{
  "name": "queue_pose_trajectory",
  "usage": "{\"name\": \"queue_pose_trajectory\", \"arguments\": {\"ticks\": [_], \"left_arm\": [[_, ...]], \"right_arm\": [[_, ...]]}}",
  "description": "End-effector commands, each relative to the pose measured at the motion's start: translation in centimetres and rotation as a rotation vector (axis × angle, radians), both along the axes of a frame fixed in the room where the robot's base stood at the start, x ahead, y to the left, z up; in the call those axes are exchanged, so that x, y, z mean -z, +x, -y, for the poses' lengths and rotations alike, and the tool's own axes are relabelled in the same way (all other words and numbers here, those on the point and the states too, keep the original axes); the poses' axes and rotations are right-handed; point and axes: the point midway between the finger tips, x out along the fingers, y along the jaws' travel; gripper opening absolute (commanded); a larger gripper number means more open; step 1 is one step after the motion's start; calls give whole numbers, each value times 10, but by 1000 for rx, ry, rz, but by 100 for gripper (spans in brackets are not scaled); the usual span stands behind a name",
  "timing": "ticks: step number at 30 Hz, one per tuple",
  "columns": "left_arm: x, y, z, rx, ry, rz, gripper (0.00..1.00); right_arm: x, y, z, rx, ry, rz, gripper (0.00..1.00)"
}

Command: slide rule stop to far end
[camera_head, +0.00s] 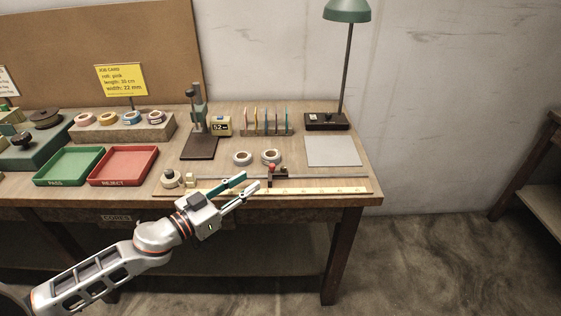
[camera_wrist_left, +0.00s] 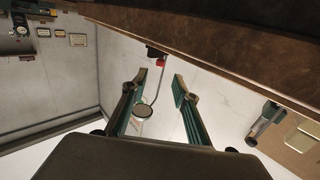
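The rule (camera_head: 315,189) is a pale strip along the front of the bench, with a grey rail (camera_head: 325,177) behind it. The rule stop (camera_head: 270,171), red and black, sits on the rail near the middle of its length. In the left wrist view a red and black piece, seemingly the stop (camera_wrist_left: 160,62), shows beyond the fingertips at the bench edge. My left gripper (camera_head: 250,181) is open and empty, just left of the stop and near the bench's front edge. Its two fingers also show apart in the left wrist view (camera_wrist_left: 169,74). My right gripper is not in view.
A roll (camera_head: 171,179) stands at the rail's left end. A green tray (camera_head: 69,166) and a red tray (camera_head: 123,166) are at left. A grey mat (camera_head: 333,151) and lamp (camera_head: 347,60) are at right.

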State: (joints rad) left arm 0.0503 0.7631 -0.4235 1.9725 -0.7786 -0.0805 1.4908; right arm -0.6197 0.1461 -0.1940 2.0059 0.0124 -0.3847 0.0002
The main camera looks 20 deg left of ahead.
Motion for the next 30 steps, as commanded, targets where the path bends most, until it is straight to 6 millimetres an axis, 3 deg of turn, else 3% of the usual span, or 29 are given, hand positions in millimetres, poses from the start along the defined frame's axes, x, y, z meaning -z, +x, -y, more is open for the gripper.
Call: {"name": "queue_pose_trajectory", "arguments": {"ticks": [5, 11, 21, 30], "left_arm": [[-1, 4, 1, 1, 0, 1, 29], [-3, 22, 11, 0, 0, 4, 29], [-1, 59, 32, 0, -1, 2, 29], [0, 69, 38, 0, 0, 0, 29]], "right_arm": [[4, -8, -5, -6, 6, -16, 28], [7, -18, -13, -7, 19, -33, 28], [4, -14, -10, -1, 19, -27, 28], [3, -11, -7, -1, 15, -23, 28]]}}
